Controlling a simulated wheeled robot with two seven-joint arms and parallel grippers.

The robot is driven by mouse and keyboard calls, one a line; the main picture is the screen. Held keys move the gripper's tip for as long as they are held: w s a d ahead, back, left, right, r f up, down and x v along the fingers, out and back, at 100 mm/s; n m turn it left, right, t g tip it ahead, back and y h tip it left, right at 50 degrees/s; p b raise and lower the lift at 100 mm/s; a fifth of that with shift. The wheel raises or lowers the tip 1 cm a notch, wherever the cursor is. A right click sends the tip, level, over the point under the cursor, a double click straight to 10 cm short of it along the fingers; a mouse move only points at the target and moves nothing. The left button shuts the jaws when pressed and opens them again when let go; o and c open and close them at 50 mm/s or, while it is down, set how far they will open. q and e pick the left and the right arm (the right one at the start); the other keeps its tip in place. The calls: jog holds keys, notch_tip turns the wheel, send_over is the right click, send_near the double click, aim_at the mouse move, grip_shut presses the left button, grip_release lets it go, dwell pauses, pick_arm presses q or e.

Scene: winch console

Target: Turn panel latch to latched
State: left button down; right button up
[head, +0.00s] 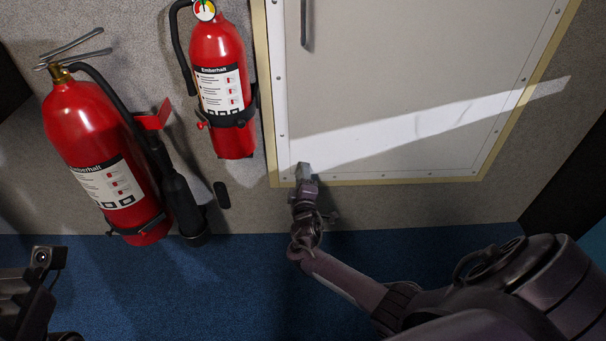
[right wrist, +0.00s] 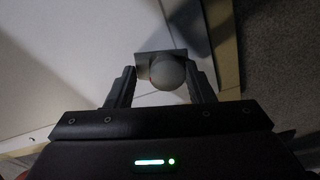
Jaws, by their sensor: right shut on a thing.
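The panel latch shows in the right wrist view as a pale rounded knob (right wrist: 167,73) in front of a small square plate (right wrist: 147,62), near the panel's edge. My right gripper (right wrist: 161,84) is shut on the knob, one finger on each side. In the head view my right gripper (head: 305,172) is at the lower left corner of the big pale panel (head: 390,80) and hides the latch. I cannot tell the latch's turn position. Part of my left arm's end (head: 28,290) shows at the lower left, away from the panel; its fingers cannot be made out.
Two red fire extinguishers, a large one (head: 88,130) and a smaller one (head: 215,60), hang on the wall left of the panel. A dark vertical handle (head: 306,25) is on the panel's upper left. Blue floor (head: 240,280) lies below the wall.

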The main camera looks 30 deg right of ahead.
jog(key=n, duration=0.1)
jog(key=n+p, duration=0.1)
jog(key=shift+a+f+n, duration=0.1)
jog(key=shift+a+n, duration=0.1)
jog(key=shift+n, duration=0.1)
jog(key=shift+s+n, duration=0.1)
jog(key=shift+n, duration=0.2)
jog(key=shift+f, duration=0.1)
jog(key=o, duration=0.7)
jog(key=shift+o, duration=1.4)
jog(key=shift+r, duration=0.2)
